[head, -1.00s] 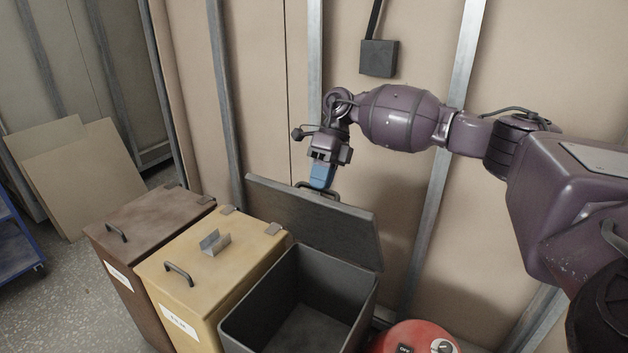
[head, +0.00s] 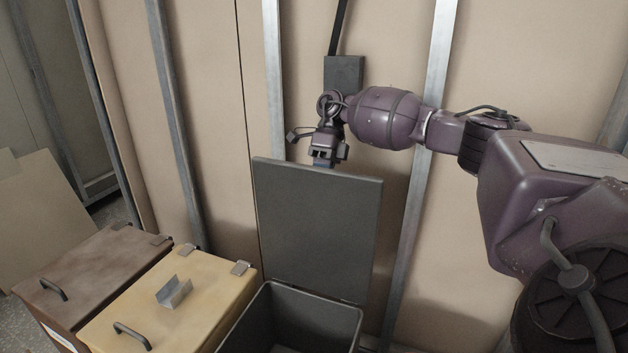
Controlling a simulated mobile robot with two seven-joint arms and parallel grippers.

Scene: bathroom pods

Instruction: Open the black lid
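The black lid (head: 316,225) stands almost upright at the back of the black bin (head: 345,324), hinged along its lower edge, with its inner face towards me. The bin's inside shows. My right gripper (head: 322,164) is at the lid's top edge, with its fingers mostly hidden behind the lid. The lid's handle is hidden on its far side, so I cannot see whether the fingers are shut on it. My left gripper is out of view.
A yellow bin (head: 205,296) with a closed lid and a small metal bracket (head: 174,291) on top stands to the left. A brown bin (head: 95,265) stands beyond it. A wall with metal studs and a grey box (head: 344,72) is close behind the lid.

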